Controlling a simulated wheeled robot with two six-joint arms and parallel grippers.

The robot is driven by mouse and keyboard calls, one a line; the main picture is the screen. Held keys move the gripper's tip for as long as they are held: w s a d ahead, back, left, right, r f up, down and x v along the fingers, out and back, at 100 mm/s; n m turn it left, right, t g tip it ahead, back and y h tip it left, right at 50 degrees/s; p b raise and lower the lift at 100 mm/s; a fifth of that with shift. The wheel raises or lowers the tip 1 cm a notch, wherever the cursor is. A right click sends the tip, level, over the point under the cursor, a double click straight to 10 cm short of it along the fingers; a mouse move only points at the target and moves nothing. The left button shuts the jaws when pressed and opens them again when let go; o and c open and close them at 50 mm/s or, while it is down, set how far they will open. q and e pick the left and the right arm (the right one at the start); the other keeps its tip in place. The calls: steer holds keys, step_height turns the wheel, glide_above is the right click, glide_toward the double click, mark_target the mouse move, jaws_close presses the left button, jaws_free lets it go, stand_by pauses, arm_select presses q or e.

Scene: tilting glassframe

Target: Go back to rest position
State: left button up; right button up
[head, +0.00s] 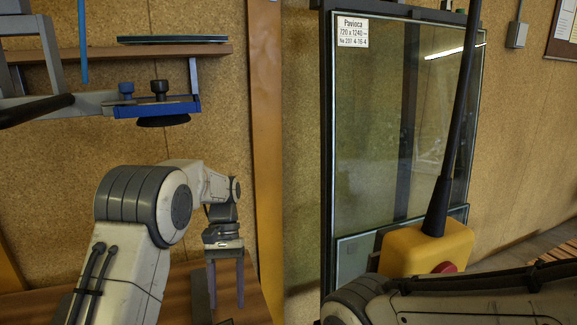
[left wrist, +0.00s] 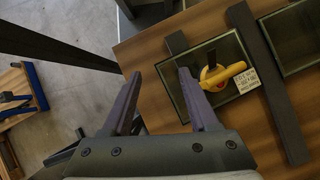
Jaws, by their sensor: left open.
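My left gripper (head: 226,298) hangs in the head view with two dark purple fingers pointing down, apart and with nothing between them. It is above or in front of a brown wooden surface; the exact gap I cannot tell. In the left wrist view its fingers (left wrist: 158,82) are spread and empty, beside a wooden top with a framed dark pane (left wrist: 208,75). Another arm of mine crosses the lower right of the head view, but its gripper does not show.
A tall framed glass pane (head: 375,130) with a white label (head: 353,32) stands right of centre. A yellow box (head: 425,250) with a red button and black rod is before it. A blue-edged bracket (head: 155,108) and wooden shelf (head: 165,52) are at upper left.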

arm_select(q)
steer(key=s+d+r+m+t, duration=0.2)
steer(key=s+d, duration=0.3)
steer(key=s, duration=0.2)
steer(key=s+d+r+m+t, duration=0.2)
steer(key=s+d+r, duration=0.15)
steer(key=s, duration=0.35)
steer(key=s+f+m+t, duration=0.2)
steer(key=s+f+m, duration=0.1)
steer(key=s, duration=0.8)
steer(key=shift+d, duration=0.25)
